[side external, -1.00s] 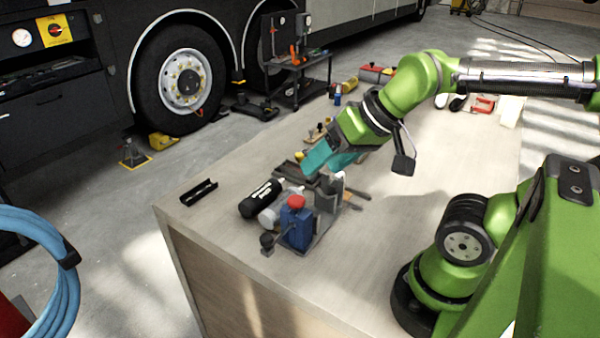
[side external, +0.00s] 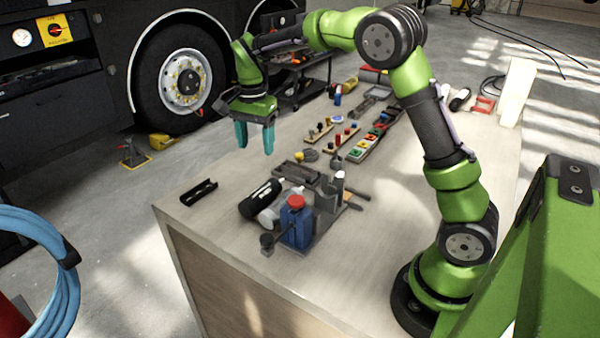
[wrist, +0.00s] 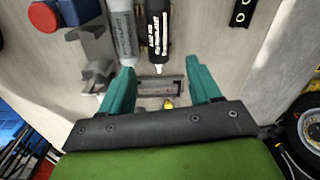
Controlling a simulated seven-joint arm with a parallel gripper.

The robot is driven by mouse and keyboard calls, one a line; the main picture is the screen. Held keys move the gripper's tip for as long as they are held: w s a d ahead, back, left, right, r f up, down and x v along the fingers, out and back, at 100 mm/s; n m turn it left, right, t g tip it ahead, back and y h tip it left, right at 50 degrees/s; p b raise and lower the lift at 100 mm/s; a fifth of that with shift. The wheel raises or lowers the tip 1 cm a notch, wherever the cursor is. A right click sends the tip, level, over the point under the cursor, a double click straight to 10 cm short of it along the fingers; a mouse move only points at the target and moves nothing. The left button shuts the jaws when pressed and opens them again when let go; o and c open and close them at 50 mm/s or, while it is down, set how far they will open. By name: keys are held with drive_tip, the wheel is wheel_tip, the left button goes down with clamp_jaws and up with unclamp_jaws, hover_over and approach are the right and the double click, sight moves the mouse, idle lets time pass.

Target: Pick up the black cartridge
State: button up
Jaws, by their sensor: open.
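The black cartridge (side external: 261,197) lies on its side on the bench, with white lettering and a nozzle. In the wrist view the cartridge (wrist: 157,28) lies beyond my fingertips, roughly between the lines of the two fingers, its nozzle pointing toward the gripper. My gripper (side external: 255,150) has teal fingers pointing down. It is open and empty, raised above the bench and behind the cartridge in the side view. Both fingers also show in the wrist view (wrist: 166,80).
A grey-white cartridge (wrist: 123,35) lies right beside the black one. A blue can with a red cap (side external: 296,222) and a grey metal holder (side external: 327,205) stand close by. A black channel piece (side external: 198,192) lies to the left. Bare bench (side external: 215,215) surrounds it.

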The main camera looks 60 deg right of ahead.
drive_tip(key=r+m, duration=0.1)
approach(261, 189)
drive_tip(key=shift+m, duration=0.4)
wheel_tip(261, 189, down, 6)
drive_tip(key=shift+w+a+r, duration=0.1)
wheel_tip(261, 189, down, 5)
drive_tip(key=shift+f, duration=0.1)
drive_tip(key=c, duration=1)
